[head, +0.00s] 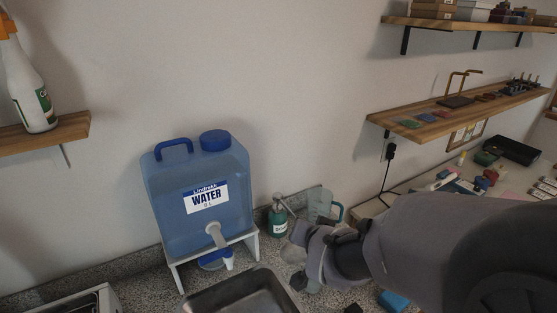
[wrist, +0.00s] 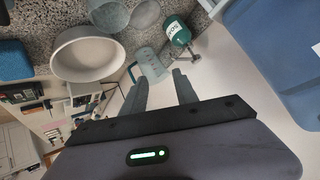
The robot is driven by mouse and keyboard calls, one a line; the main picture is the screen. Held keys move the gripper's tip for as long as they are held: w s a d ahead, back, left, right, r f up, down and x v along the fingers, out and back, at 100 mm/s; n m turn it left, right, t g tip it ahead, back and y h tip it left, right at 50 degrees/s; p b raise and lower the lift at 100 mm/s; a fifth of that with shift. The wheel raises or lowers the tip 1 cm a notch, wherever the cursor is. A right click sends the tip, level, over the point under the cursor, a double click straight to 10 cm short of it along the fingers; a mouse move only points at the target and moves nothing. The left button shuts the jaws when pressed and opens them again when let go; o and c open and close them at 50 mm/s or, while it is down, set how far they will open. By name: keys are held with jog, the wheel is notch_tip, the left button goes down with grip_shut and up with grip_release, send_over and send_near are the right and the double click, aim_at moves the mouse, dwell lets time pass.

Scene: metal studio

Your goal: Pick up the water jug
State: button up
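A large blue container labelled "WATER" (head: 198,190) stands upright on a white stand (head: 175,278) on the counter, with a spigot in front and a blue handle on top; it also shows at the right of the wrist view (wrist: 275,60). A smaller clear jug with a teal handle (head: 321,203) stands against the wall to its right; it also shows in the wrist view (wrist: 151,64), just beyond my fingertips. My gripper (wrist: 162,77) is open and empty, its fingers pointing toward this clear jug. In the head view my arm partly hides the area around the gripper.
A green soap bottle (head: 278,218) stands between the blue container and the clear jug. A white bowl (wrist: 88,55) and clear cups (wrist: 108,14) are near my gripper. A dark metal basin (head: 240,291) is in front. Wall shelves (head: 465,108) hold small items at right.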

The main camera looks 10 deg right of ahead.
jog(key=w+d+f+t+h+p, duration=0.1)
jog(key=w+d+f+h, duration=0.4)
jog(key=d+f, duration=0.3)
send_near(342, 212)
jog(key=b+x, duration=0.1)
jog(key=x, duration=0.4)
jog(key=shift+a+f, duration=0.1)
jog(key=shift+a, duration=0.05)
jog(key=b+x, duration=0.1)
jog(key=x, duration=0.4)
jog(key=shift+w+d, duration=0.3)
grip_shut()
